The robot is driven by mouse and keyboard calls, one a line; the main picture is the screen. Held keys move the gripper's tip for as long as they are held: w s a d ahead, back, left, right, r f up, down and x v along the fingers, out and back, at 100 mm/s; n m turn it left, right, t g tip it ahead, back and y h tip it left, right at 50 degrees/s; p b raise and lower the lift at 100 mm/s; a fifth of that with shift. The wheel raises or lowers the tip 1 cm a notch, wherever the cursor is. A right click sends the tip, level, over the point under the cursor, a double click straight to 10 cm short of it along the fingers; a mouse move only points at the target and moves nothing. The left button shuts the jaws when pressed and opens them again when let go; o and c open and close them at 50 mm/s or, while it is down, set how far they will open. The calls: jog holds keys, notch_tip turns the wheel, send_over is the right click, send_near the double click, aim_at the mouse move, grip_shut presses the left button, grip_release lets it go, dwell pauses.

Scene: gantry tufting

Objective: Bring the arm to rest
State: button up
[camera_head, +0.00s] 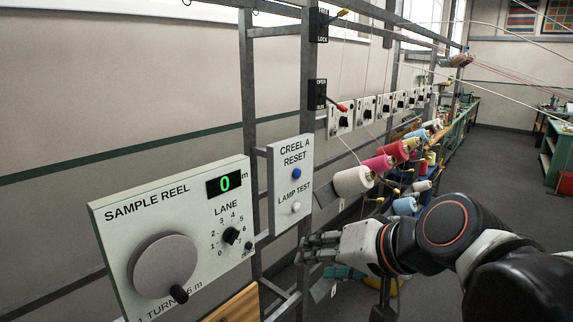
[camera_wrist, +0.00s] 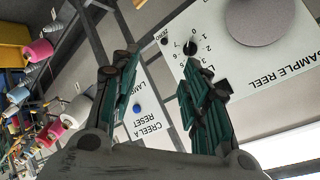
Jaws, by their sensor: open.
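My gripper (camera_head: 306,247) is at the end of my arm, in front of the metal frame, just right of and below the Creel A Reset panel (camera_head: 291,180). In the wrist view my gripper (camera_wrist: 168,82) has its two fingers spread wide with nothing between them. The blue reset button (camera_wrist: 137,108) shows between the fingers, beyond them. The Creel A Reset panel also has a white lamp test button (camera_head: 295,207). I see no contact between the fingers and the panel.
The sample reel panel (camera_head: 120,232) stands at the left, with a round reel, a lane knob (camera_head: 231,235) and a display reading 0. Thread cones (camera_head: 353,181) stick out from the creel behind my gripper. Red and white threads cross the upper right. Open floor (camera_head: 480,150) lies at the right.

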jog(key=s+d+f+h+b, duration=0.2)
jog(key=d+f+b, duration=0.2)
jog(key=f, duration=0.4)
jog(key=s+d+f+n+g+h+b, duration=0.1)
jog(key=s+d+f+h+b, duration=0.1)
jog(key=f, duration=0.7)
jog(key=s+d+f+h+b, duration=0.2)
jog(key=d+f+b, duration=0.4)
jog(key=f, duration=0.3)
jog(key=shift+s+d+n, duration=0.4)
jog(key=shift+s+d, duration=0.35)
jog(key=shift+d, duration=0.15)
